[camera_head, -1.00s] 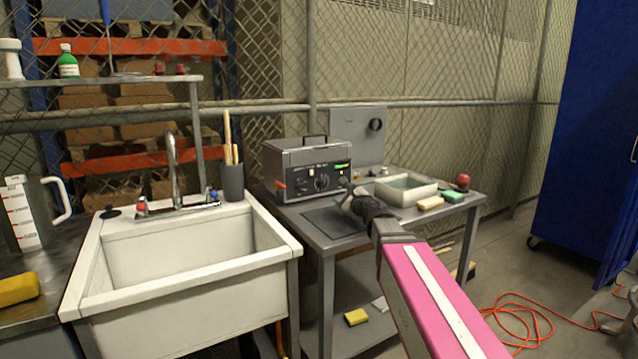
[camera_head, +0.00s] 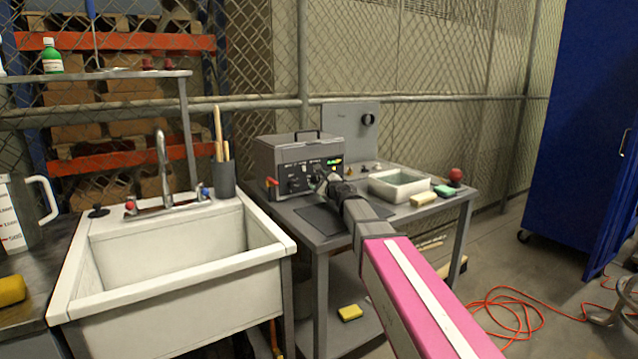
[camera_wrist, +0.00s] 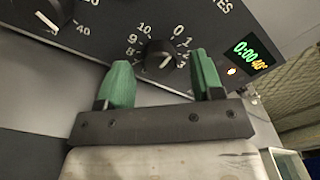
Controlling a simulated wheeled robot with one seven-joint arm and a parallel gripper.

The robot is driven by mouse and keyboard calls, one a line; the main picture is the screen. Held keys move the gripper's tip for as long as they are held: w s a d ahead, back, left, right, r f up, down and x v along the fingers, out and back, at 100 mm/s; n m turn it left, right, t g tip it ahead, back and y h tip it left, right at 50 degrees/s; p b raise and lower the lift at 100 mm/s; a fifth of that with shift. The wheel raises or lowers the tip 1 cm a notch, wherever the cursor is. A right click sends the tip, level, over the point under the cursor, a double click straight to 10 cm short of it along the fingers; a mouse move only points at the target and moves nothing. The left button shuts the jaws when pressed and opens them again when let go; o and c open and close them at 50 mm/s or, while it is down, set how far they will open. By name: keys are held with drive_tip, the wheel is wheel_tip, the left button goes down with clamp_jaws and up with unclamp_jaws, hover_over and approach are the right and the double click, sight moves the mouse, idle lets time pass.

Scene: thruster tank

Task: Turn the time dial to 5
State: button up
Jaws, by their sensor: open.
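The time dial (camera_wrist: 158,58) is a black knob with a scale of white numbers from 0 to 10 on the dark panel of a grey box (camera_head: 290,152). A short white mark shows on the knob, but I cannot tell which number it points at. A display (camera_wrist: 249,54) right of the dial reads 0:00 and 40°. My gripper (camera_wrist: 160,62) is open, with one green finger on each side of the dial. I cannot tell whether either finger touches it. In the head view my gripper (camera_head: 322,178) is at the box's front and hides part of the panel.
Another knob (camera_wrist: 50,12) is at the upper left of the wrist view. A grey table (camera_head: 325,237) carries the box and a white basin (camera_head: 377,190). A sponge (camera_head: 424,200) lies beside it. A white sink (camera_head: 170,292) stands to the left.

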drive_tip(key=shift+w+a, duration=0.15)
drive_tip(key=shift+w, duration=0.1)
drive_tip(key=c, duration=0.9)
drive_tip(key=shift+c, duration=0.2)
